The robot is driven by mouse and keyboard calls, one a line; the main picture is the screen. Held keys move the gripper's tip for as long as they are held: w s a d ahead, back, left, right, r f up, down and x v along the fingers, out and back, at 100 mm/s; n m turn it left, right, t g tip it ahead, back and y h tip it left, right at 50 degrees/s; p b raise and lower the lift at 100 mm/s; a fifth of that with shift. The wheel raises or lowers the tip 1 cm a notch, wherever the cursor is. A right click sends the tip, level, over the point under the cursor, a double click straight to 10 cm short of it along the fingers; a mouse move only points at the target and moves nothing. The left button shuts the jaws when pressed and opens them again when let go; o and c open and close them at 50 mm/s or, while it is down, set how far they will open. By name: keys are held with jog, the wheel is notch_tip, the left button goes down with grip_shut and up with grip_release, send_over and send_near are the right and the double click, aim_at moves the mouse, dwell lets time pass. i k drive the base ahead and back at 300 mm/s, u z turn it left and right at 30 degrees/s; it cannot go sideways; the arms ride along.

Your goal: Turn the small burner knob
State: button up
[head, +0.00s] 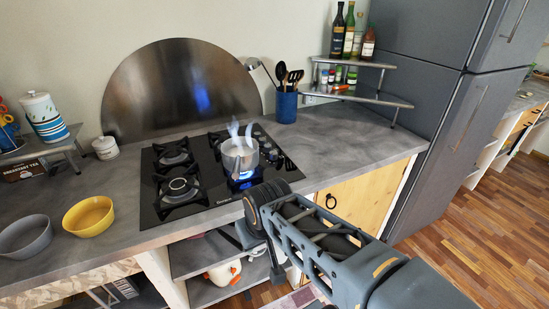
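A black glass gas cooktop (218,198) is set in the grey counter. Small dark knobs (278,157) sit along its right side, partly hidden by the pot; I cannot tell which is the small burner's. A steaming light-grey pot (240,157) stands on the front right burner, with a blue flame (243,180) under it. The front left burner (180,187) is bare and shows no flame. My arm reaches in from the lower right. My gripper (277,268) seems to be at its dark lower end, below the counter's front edge; its fingers are not clear.
A yellow bowl (89,217) and a grey bowl (26,236) stand left of the cooktop. A blue utensil holder (286,106) stands behind it to the right. A corner shelf (385,98) holds bottles and jars beside the fridge (439,100). The counter right of the cooktop is clear.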

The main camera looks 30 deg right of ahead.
aim_at(273, 154)
jog(key=u, duration=0.2)
jog(key=k, duration=0.3)
jog(key=z, duration=0.9)
jog(key=i, duration=1)
jog(key=u, duration=0.55)
